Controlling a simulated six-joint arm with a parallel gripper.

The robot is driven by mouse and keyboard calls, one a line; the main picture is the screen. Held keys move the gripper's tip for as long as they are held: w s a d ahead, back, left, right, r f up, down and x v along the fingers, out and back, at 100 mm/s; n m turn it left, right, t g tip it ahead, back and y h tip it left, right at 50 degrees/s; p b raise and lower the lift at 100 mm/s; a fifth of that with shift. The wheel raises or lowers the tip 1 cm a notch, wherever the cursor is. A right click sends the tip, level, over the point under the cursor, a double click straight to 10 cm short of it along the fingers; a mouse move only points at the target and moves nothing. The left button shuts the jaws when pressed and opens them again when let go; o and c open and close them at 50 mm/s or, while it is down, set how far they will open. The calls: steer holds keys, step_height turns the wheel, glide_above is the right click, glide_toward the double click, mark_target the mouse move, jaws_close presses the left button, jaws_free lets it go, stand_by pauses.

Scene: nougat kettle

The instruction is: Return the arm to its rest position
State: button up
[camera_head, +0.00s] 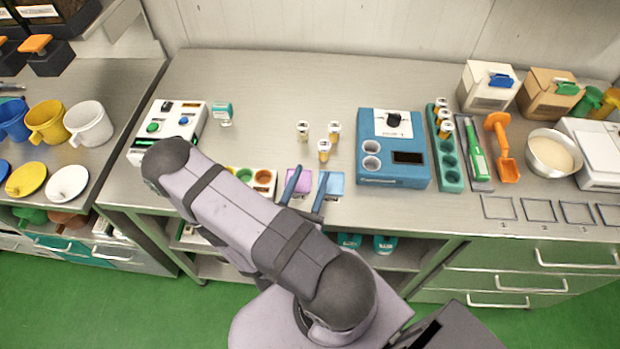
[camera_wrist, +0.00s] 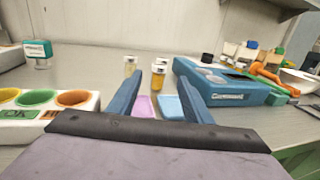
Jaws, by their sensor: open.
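My gripper (camera_head: 311,172) is open and empty over the front part of the steel bench, its two blue fingers pointing toward the back. In the wrist view my gripper (camera_wrist: 159,75) has nothing between its fingers. A pink square (camera_head: 302,180) and a light blue square (camera_head: 335,184) lie on the bench below the fingers. My arm reaches across the front of the bench, hiding part of its edge and part of the colour-cup block.
Several amber vials (camera_head: 324,150) stand just beyond the fingertips. A blue device (camera_head: 408,174) is to the right, beside a teal vial rack (camera_head: 450,178). The colour-cup block (camera_head: 263,178) is close on the left. The back middle of the bench is clear.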

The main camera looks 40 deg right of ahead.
stand_by(0.4)
steer(key=shift+s+d+r+m+g+h, duration=0.2)
steer(key=shift+s+d+m+g+h, duration=0.1)
steer(key=shift+m+g+h, duration=0.15)
steer(key=s+m+g, duration=0.1)
steer(key=s+d+r+m+g+h+b, duration=0.1)
steer(key=m+g, duration=0.1)
steer(key=shift+s+d, duration=0.2)
steer(key=s+m+g+b, duration=0.1)
steer(key=s+m+g, duration=0.1)
steer(key=m+g, duration=0.1)
steer(key=s+m+g, duration=0.3)
steer(key=shift+d+f+b, duration=0.2)
steer(key=shift+b, duration=0.15)
steer(key=s+a+f+m+g+y, duration=0.1)
steer(key=s+a+f+m+g+y+b, duration=0.1)
steer(key=s+m+g, duration=0.1)
steer(key=s+a+f+m+g+y, duration=0.1)
steer(key=m+y, duration=0.1)
steer(key=shift+s+m, duration=0.25)
steer(key=shift+s, duration=0.05)
steer(key=a+m+y+p, duration=0.2)
steer(key=a+m+y, duration=0.4)
steer(key=a+y, duration=0.25)
steer(key=w+a+r+m+t+y+p, duration=0.1)
steer(key=w+a+r+m+t+y, duration=0.2)
steer(key=w+a+r, duration=0.3)
steer(key=shift+w+a+t+y+p, duration=0.35)
steer(key=shift+w+a+t+y, duration=0.4)
steer(key=shift+w+a, duration=0.35)
